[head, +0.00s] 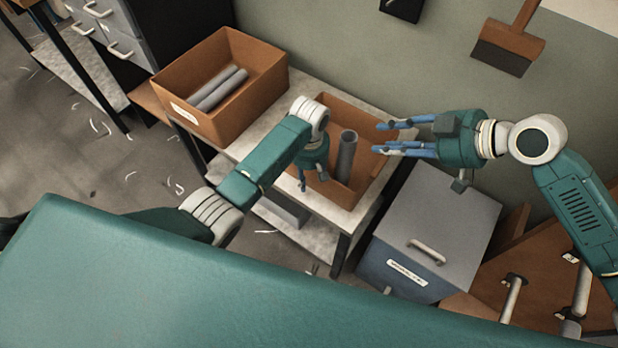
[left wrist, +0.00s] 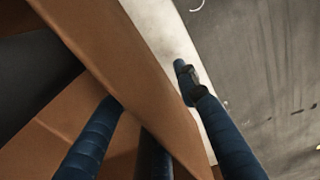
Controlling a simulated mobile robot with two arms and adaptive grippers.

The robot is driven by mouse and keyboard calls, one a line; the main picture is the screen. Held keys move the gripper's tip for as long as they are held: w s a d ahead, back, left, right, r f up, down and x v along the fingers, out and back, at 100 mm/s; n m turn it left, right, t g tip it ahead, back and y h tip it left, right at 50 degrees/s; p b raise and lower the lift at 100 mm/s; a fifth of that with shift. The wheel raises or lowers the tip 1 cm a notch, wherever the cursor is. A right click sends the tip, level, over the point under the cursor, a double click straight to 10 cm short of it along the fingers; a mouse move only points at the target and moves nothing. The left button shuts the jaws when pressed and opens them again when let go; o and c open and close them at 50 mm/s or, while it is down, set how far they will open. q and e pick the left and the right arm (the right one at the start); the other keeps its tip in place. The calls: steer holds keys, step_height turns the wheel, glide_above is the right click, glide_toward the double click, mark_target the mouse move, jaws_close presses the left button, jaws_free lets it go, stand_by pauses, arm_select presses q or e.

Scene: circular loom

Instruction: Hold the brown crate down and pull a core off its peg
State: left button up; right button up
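The brown crate (head: 376,168) stands on a pale table in the head view, with a grey core (head: 347,150) upright inside it. The peg is not visible. My left gripper (head: 311,183) points down at the crate's near-left side. In the left wrist view, its blue fingers (left wrist: 165,125) are apart on either side of a brown crate wall (left wrist: 125,75); whether they touch it is unclear. My right gripper (head: 386,137) is open and empty, its fingers pointing left over the crate's right side, to the right of the core and apart from it.
A larger orange-brown box (head: 262,92) with grey cores (head: 219,90) lying in it stands on the left of the table. A grey lidded chest (head: 432,220) stands right of the table. A brush (head: 508,45) hangs on the wall behind.

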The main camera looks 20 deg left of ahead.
arm_select(q)
jaws_close()
stand_by(1.3)
